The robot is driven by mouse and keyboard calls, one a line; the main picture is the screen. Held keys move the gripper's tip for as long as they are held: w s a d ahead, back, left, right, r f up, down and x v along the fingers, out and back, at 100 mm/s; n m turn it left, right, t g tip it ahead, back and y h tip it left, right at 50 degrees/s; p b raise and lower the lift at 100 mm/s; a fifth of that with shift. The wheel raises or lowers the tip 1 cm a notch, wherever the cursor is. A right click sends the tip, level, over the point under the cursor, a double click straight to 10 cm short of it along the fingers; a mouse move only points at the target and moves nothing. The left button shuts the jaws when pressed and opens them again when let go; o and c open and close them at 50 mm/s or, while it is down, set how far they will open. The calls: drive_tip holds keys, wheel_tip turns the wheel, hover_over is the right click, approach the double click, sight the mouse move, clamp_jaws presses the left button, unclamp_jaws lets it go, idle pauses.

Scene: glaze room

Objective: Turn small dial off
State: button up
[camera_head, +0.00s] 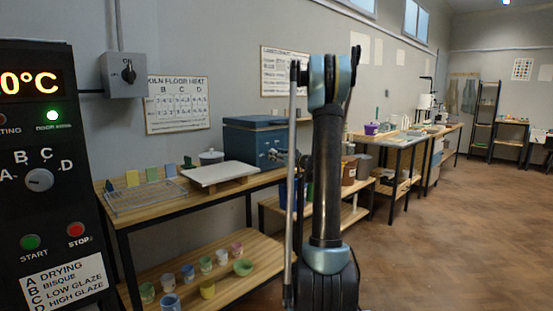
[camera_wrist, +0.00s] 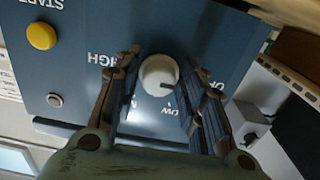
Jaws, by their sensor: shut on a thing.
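The small dial (camera_wrist: 159,75) is a round white knob with a dark mark, on a blue panel (camera_wrist: 75,75) in the wrist view. Its mark points to the lower right, near the upside-down LOW lettering. Part of another label, looking like OFF, shows to the right, and HIGH to the left. My gripper (camera_wrist: 158,70) has a finger on each side of the dial and is shut on it. In the head view a blue box (camera_head: 255,142) stands on the workbench behind my arm; the dial cannot be made out there.
A yellow button (camera_wrist: 41,36) and a grey button (camera_wrist: 55,100) sit on the same panel. In the head view, a black kiln panel with its own A–D dial (camera_head: 39,180) stands at left. A white slab (camera_head: 220,173) lies beside the blue box. Open floor (camera_head: 440,230) is at right.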

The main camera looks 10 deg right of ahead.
drive_tip(key=shift+w+d, duration=0.1)
drive_tip(key=shift+d, duration=0.05)
drive_tip(key=o, duration=0.9)
drive_tip(key=shift+f, duration=0.1)
drive_tip(key=shift+c, duration=0.2)
drive_tip(key=v, duration=1.1)
drive_tip(key=shift+s+d, duration=0.2)
drive_tip(key=shift+s, duration=0.15)
